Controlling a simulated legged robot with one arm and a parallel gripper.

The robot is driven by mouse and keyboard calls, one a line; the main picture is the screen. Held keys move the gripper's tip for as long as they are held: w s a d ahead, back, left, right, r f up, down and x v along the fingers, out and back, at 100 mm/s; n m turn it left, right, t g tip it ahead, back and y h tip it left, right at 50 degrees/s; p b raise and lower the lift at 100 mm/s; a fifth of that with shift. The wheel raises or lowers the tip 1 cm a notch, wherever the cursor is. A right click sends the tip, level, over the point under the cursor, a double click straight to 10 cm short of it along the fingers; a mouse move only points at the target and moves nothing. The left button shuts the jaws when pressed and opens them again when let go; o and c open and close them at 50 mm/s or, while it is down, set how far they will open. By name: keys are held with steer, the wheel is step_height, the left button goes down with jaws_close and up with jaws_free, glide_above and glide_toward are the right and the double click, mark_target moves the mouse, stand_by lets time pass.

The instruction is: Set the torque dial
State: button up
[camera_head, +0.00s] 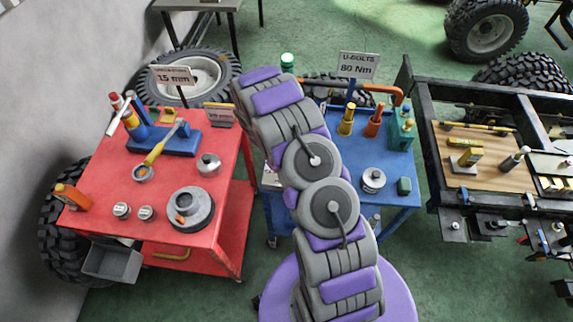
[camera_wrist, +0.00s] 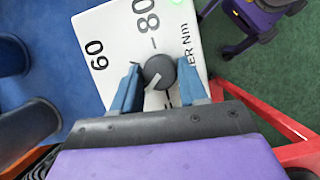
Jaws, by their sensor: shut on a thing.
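The torque dial is a dark grey round knob (camera_wrist: 161,69) with a pale pointer line, on a white panel (camera_wrist: 118,28). The panel shows "60", "80" with a tick mark, and lettering ending "ER Nm". In the wrist view the pointer line slants toward the lower left of the picture, away from the 80. My gripper (camera_wrist: 158,80) has its two blue fingers on either side of the knob, shut on it. In the head view my arm hides the gripper and the dial. A sign (camera_head: 358,66) reads "U-BOLTS 80 Nm".
A red trolley (camera_head: 222,178) with tools and metal parts stands left. A blue trolley (camera_head: 398,202) with bottles and parts stands behind my arm, right of centre. A dark chassis frame (camera_head: 440,190) lies at the right. Green floor shows between them.

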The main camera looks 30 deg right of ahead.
steer(key=n+t+p, duration=0.1)
steer(key=n, duration=0.2)
steer(key=n+t, duration=0.1)
steer(key=n, duration=0.1)
steer(key=shift+s+n+h+p, duration=0.2)
steer(key=shift+n+h+p, duration=0.2)
steer(key=shift+a+n+t, duration=0.1)
steer(key=shift+n+t, duration=0.8)
steer(key=shift+n, duration=1.2)
steer(key=o, duration=1)
steer(key=shift+r, duration=0.1)
steer(key=p+v, duration=0.2)
steer(key=v, duration=1.5)
steer(key=shift+r, duration=0.1)
